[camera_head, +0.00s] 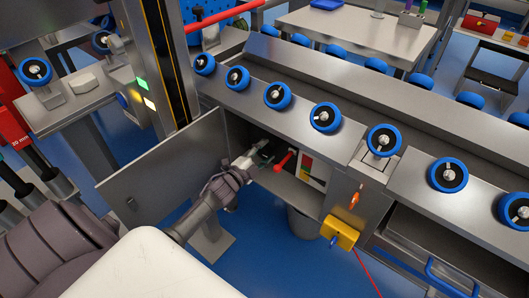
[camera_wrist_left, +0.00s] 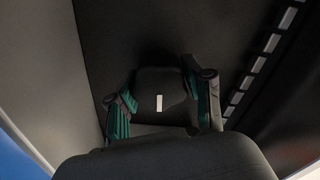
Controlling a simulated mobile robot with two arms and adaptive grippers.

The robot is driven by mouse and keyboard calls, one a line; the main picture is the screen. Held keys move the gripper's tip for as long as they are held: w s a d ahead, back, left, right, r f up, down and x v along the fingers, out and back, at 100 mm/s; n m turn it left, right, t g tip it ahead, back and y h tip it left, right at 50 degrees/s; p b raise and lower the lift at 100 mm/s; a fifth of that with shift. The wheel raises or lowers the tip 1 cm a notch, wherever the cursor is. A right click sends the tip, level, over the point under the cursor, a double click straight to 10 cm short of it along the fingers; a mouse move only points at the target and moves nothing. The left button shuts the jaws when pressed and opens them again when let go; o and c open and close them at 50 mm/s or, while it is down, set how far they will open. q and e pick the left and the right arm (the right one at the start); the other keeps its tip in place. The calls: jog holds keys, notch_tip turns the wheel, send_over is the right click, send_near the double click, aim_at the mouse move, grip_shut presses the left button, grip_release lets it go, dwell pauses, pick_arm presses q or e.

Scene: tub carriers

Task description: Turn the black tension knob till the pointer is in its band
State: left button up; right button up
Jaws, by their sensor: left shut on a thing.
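The black tension knob (camera_wrist_left: 158,92) with a white mark on it sits between the fingers of my left gripper (camera_wrist_left: 163,103) in the left wrist view. The fingers, with green pads, are shut on the knob from both sides. In the head view my left gripper (camera_head: 262,155) reaches into an open cabinet under the roller conveyor and hides the knob. A small panel with coloured bands (camera_head: 308,172) is beside it in the cabinet; its pointer is too small to make out. My right gripper is not in view.
An open cabinet door (camera_head: 165,160) stands left of my forearm. A red lever (camera_head: 284,161) is close right of the gripper. A yellow box (camera_head: 340,232) with a red cord hangs lower right. Conveyor frame (camera_head: 300,132) with blue rollers runs above the cabinet.

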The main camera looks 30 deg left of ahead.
pick_arm(q)
jog(key=shift+m, duration=0.6)
jog(key=o, duration=1.2)
jog(key=shift+c, duration=0.2)
jog(key=s, duration=1.2)
jog(key=shift+a, duration=0.45)
